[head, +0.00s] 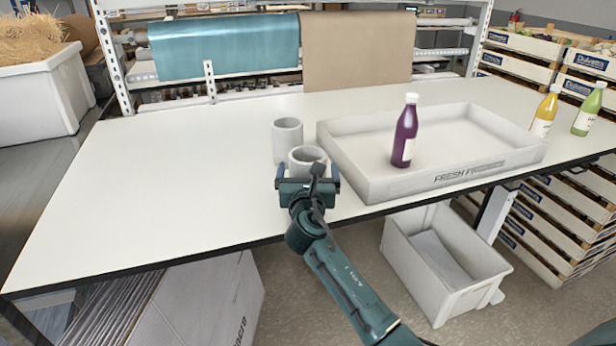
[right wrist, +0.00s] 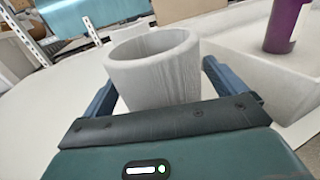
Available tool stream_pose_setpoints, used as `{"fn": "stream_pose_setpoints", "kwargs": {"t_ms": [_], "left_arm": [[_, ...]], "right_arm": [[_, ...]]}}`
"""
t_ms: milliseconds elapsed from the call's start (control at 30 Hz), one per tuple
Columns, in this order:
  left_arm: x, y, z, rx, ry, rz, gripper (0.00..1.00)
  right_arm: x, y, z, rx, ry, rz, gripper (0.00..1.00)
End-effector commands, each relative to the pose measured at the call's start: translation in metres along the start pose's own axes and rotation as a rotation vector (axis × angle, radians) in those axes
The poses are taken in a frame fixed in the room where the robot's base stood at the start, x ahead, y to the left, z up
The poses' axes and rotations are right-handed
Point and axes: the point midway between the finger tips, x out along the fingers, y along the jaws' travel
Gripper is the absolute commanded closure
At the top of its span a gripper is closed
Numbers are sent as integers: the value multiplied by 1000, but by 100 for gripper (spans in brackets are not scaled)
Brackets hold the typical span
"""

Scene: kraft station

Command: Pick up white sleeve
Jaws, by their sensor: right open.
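Two white sleeves, open-topped hollow cylinders, stand upright on the white table. The far sleeve (head: 287,138) is behind and slightly left of the near sleeve (head: 306,156). My right gripper (head: 307,174) is at the near sleeve and hides its lower part. In the right wrist view, one white sleeve (right wrist: 155,72) stands between the two blue fingers of my open gripper (right wrist: 160,88), one on each side; I cannot tell whether they touch it. My left gripper is not in view.
A white tray (head: 375,188) lies just right of the sleeves, with a purple bottle (head: 404,135) in it. Yellow (head: 543,115) and green (head: 588,112) bottles stand at the right. Teal (head: 225,48) and brown (head: 357,50) sheets hang behind. The table's left side is clear.

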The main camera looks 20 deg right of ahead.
Motion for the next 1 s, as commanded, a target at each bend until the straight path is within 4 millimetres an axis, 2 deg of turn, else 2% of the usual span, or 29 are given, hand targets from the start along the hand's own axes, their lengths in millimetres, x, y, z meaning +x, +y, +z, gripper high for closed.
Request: {"fn": "stream_pose_setpoints", "kwargs": {"t_ms": [67,433,767,867,1000], "left_arm": [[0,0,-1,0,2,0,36],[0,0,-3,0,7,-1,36],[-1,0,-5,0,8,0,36],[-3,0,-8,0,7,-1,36],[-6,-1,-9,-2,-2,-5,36]], "right_arm": [[0,0,0,0,0,0,6],[0,0,0,0,0,0,36],[0,0,4,0,-2,0,37],[0,0,17,1,-4,-1,37],[0,-1,45,2,-6,-2,37]]}}
